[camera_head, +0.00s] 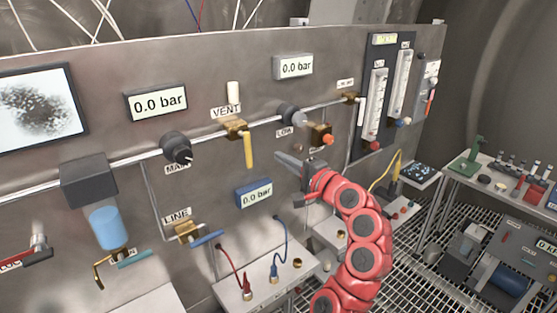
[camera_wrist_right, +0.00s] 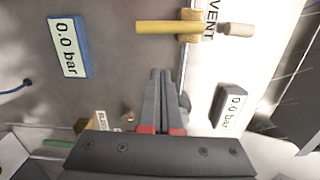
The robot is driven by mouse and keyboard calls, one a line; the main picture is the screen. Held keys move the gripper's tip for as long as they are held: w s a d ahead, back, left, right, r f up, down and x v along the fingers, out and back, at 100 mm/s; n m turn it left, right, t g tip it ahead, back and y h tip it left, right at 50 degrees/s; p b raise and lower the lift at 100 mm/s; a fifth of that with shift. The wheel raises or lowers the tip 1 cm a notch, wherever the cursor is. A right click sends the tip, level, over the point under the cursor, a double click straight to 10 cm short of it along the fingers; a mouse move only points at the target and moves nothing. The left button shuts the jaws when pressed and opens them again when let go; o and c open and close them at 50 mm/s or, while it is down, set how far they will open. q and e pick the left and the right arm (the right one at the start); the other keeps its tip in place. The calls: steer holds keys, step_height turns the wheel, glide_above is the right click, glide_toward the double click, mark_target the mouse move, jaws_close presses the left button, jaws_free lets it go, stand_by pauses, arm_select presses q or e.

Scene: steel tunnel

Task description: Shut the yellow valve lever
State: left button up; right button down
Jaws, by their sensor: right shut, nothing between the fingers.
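The yellow valve lever (camera_head: 248,151) hangs down from a brass valve body (camera_head: 235,128) on the panel pipe, beside the VENT label. It points across the pipe, not along it. It also shows in the right wrist view (camera_wrist_right: 163,27), at the top, with its brass body to its right. My right gripper (camera_head: 279,156) is shut and empty, to the right of the lever and apart from it. In the right wrist view its closed fingertips (camera_wrist_right: 160,73) point toward the lever with a gap between. My left gripper is not in view.
A brass valve with an orange knob (camera_head: 320,134) sits just above my right gripper. A blue-framed gauge (camera_head: 254,194) is below the lever. A black knob (camera_head: 177,149) and a blue-handled LINE valve (camera_head: 206,239) are further left. Benches with tools (camera_head: 500,180) stand at right.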

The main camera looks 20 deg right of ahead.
steer(key=b+v, duration=0.2)
steer(key=v, duration=0.4)
steer(key=shift+d, duration=0.25)
steer(key=shift+d+f, duration=0.1)
steer(key=shift+d, duration=0.05)
